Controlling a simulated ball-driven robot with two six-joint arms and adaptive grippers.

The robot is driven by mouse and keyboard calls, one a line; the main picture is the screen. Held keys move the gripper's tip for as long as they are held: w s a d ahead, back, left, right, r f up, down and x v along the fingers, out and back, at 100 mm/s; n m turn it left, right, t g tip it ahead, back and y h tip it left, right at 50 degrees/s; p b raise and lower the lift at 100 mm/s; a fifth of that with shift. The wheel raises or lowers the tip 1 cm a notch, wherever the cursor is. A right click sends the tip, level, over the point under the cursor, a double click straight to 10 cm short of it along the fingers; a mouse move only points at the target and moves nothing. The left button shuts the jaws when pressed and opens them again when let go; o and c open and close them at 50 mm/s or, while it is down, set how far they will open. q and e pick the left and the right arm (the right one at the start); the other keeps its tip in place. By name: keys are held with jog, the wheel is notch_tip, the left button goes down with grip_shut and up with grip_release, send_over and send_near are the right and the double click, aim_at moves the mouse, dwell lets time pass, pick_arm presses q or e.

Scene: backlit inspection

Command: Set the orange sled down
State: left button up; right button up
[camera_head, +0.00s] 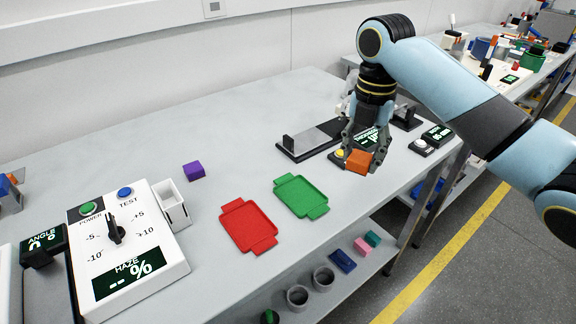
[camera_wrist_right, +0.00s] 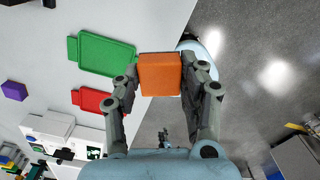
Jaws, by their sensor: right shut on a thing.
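The orange sled (camera_head: 358,161) is a small orange block held between the fingers of my right gripper (camera_head: 362,155). In the right wrist view the orange sled (camera_wrist_right: 160,74) sits between the two fingertips of my right gripper (camera_wrist_right: 160,78), which is shut on it. In the head view it appears near the table's front edge, right of the green tray; its exact height above the table is hard to tell. My left gripper is not in view.
A green tray (camera_head: 318,207) and a red tray (camera_head: 236,230) lie on the grey table (camera_head: 150,140). A purple block (camera_head: 193,170) and a white HAZE panel (camera_head: 165,262) stand left. Cups (camera_head: 297,297) sit on the lower shelf.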

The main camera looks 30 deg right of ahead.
send_near(301, 194)
jog(key=s+d, duration=0.3)
jog(key=shift+w+a+f, duration=0.85)
jog(key=shift+w+a, duration=0.25)
jog(key=shift+a, duration=0.05)
jog(key=shift+w+a+f, duration=0.35)
jog(key=shift+f, duration=0.05)
notch_tip(301, 194, down, 3)
jog(key=shift+f, duration=0.6)
jog(key=o, duration=1.1)
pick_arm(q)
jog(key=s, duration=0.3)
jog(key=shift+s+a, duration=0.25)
pick_arm(e)
jog(key=shift+o, duration=0.4)
